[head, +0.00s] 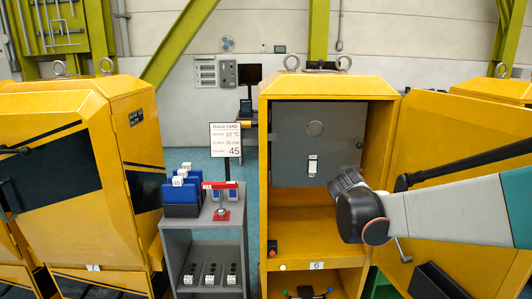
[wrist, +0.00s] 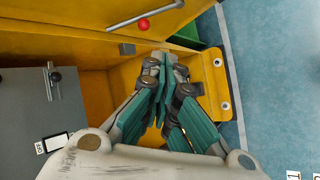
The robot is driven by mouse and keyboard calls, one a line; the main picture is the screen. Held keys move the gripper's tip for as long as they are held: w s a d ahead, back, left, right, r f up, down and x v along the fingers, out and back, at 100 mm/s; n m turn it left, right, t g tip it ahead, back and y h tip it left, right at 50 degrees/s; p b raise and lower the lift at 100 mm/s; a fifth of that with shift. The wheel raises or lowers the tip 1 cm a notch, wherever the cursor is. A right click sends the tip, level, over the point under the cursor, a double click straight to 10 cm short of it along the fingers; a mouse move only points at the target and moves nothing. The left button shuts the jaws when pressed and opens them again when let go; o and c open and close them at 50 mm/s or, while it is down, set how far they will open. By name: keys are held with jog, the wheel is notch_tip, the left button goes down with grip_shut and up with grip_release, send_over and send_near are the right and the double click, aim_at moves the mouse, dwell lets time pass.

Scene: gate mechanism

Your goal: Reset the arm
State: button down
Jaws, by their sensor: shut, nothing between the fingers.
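My arm (head: 450,212) reaches in from the right in the head view. Its dark jointed end (head: 362,215) is in front of the right side of the open yellow cabinet (head: 270,200). The fingers cannot be made out clearly there. In the wrist view my gripper (wrist: 163,62) is shut and empty, with its teal fingers together in front of the yellow interior. A grey panel (head: 290,130) with a round disc and a white label fills the cabinet's upper part.
The open yellow door (head: 460,120) stands at the right, behind my arm. A grey cart (head: 203,228) with blue bins (head: 181,208), a red-topped device (head: 220,187) and a build card (head: 225,140) stands left. Another yellow cabinet (head: 60,225) is farther left.

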jog(key=s+a+m+y, duration=0.3)
jog(key=s+a+m, duration=0.2)
jog(key=s, duration=0.9)
jog(key=s+a+m+t+y, duration=0.1)
jog(key=s+a+m+y, duration=0.2)
jog(key=s, duration=1.2)
jog(key=a+m, duration=0.1)
jog(key=m, duration=0.2)
jog(key=shift+a+r, duration=0.15)
jog(key=shift+a, duration=0.25)
